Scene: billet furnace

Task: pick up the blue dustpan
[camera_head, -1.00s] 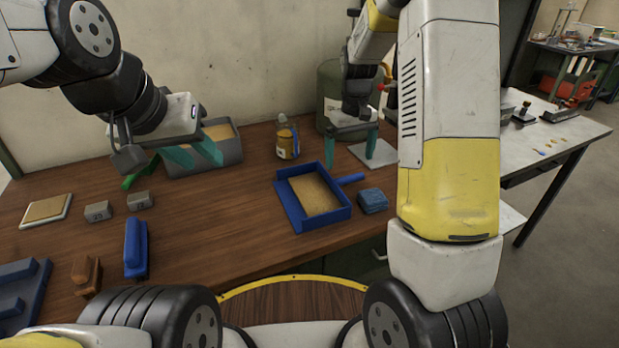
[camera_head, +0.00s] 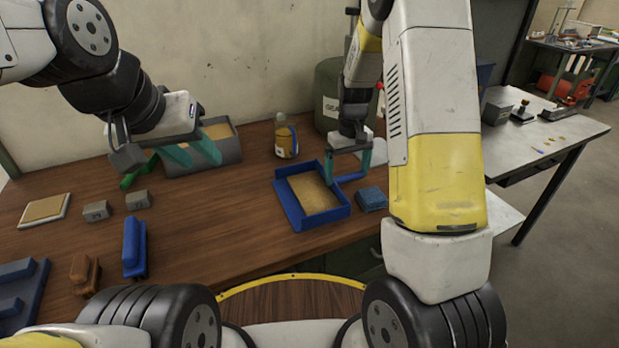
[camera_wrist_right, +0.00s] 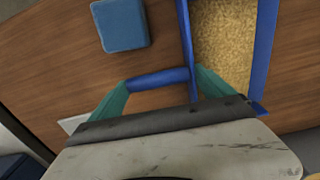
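The blue dustpan (camera_head: 341,213) lies on the brown table right of centre. Its pan holds tan granular material, and its handle points right. My right gripper (camera_head: 348,178) is open just above the handle. In the right wrist view, the handle (camera_wrist_right: 158,79) lies lengthwise between the two teal fingers of the right gripper (camera_wrist_right: 163,88); one finger is by the pan wall, the other by the handle's free end. Contact cannot be told. My left gripper (camera_head: 196,158) is open and empty, in front of or over a grey bin.
The grey bin (camera_head: 196,168) holds tan material. A blue block (camera_head: 371,199) sits close right of the dustpan, and a jar (camera_head: 286,137) stands behind it. A blue brush-like object (camera_head: 134,248) and grey blocks (camera_head: 137,200) lie left. The table's middle is clear.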

